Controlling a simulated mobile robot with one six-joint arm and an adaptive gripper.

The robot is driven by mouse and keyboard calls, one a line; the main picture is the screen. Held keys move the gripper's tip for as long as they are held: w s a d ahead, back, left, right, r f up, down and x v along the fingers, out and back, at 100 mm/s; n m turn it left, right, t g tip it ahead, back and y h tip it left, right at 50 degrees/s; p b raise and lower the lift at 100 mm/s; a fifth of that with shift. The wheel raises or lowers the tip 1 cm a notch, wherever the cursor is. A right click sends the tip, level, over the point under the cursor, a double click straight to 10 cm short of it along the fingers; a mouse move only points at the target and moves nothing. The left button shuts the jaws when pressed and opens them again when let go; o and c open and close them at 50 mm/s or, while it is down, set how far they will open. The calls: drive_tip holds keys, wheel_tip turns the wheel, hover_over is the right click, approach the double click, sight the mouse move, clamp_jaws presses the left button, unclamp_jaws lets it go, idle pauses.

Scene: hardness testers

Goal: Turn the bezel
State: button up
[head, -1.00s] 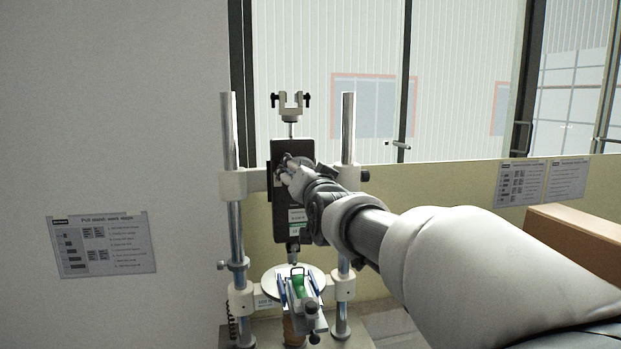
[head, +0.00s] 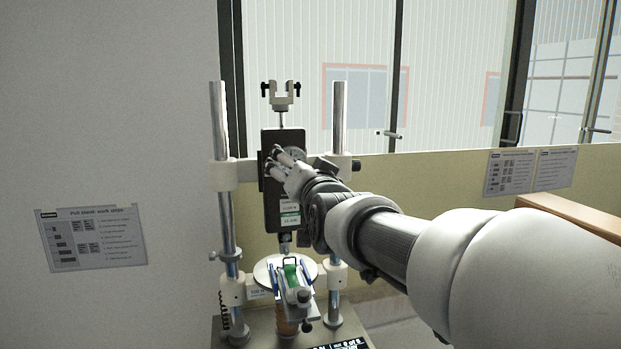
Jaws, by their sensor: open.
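The pull stand's black force gauge (head: 270,207) hangs upright between two steel posts. Its round dial with the bezel (head: 296,153) shows only in part behind my gripper, near the gauge's upper half. My gripper (head: 276,158) is in front of the dial, with its fingers spread apart and pointing up and left. Whether the fingers touch the bezel cannot be told from this view. My arm comes in from the lower right.
The left post (head: 220,130) and right post (head: 339,120) flank the gauge. Below are a round plate (head: 262,272) and a clamp with a green piece (head: 290,274). A work-steps sheet (head: 92,240) hangs on the left wall. A brown box (head: 560,215) stands at right.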

drive_tip(key=v, duration=0.7)
drive_tip(key=s+d+f+n+g+h+b, duration=0.1)
drive_tip(key=s+d+f+g+b, duration=0.3)
drive_tip(key=s+f, duration=0.6)
drive_tip(key=s+d+f+g+h+b, duration=0.2)
drive_tip(key=s+d+f+g+b, duration=0.2)
drive_tip(key=s+f, duration=0.7)
drive_tip(key=s+d+f+n+g+h+b, duration=0.1)
drive_tip(key=s+d+f+g+b, duration=0.3)
drive_tip(key=s+f, duration=0.7)
drive_tip(key=d+f+h+b, duration=0.1)
drive_tip(key=d+f, duration=0.3)
drive_tip(key=f, duration=0.6)
drive_tip(key=shift+s+f+n+g+b, duration=0.3)
drive_tip(key=shift+f+g+b, duration=0.1)
drive_tip(key=shift+b, duration=0.45)
